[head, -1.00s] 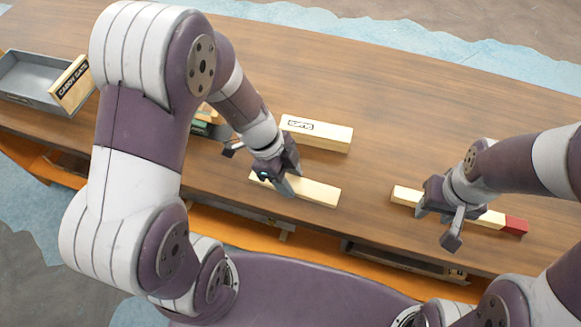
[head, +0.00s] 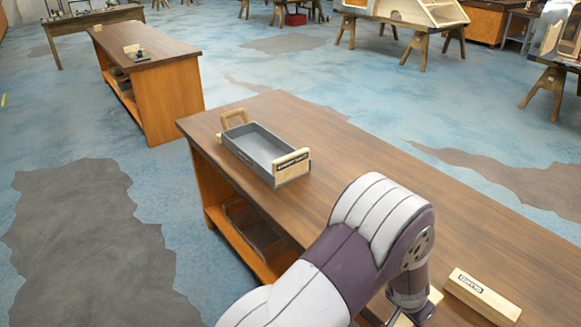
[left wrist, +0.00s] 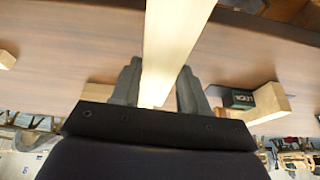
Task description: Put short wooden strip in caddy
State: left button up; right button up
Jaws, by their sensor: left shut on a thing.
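The short wooden strip (left wrist: 175,40) is pale and runs between the two dark fingers of my left gripper (left wrist: 158,88) in the left wrist view. That gripper is shut on it. In the head view, a small pale part of the strip (head: 435,297) shows beside my left gripper (head: 410,303) at the bottom; my arm hides most of it. The caddy (head: 243,161) is a grey open tray with wooden end pieces, standing on the bench farther back and to the left of my gripper. Its visible inside looks empty. My right gripper is out of view.
A labelled pale wooden block (head: 482,296) lies on the wooden bench (head: 350,150) right of my left gripper. A dark green labelled block (left wrist: 238,98) shows in the left wrist view. The bench top between caddy and arm is clear.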

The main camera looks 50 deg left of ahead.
aim_at(256, 146)
jog(key=j, duration=0.45)
jog(key=k+j+z, duration=0.1)
jog(key=j, duration=0.35)
jog(key=k+j, duration=0.1)
jog(key=j, duration=0.35)
jog(key=j+z, duration=0.1)
jog(key=j, duration=0.35)
jog(key=k+j, duration=0.15)
jog(key=j, duration=0.3)
jog(key=k+j+z, duration=0.1)
jog(key=j, duration=0.35)
jog(key=k+j, duration=0.1)
jog(key=j, duration=0.35)
jog(key=k+j+z, duration=0.1)
jog(key=j, duration=0.3)
jog(key=j+z, duration=0.1)
jog(key=j, duration=1.5)
jog(key=i, duration=0.75)
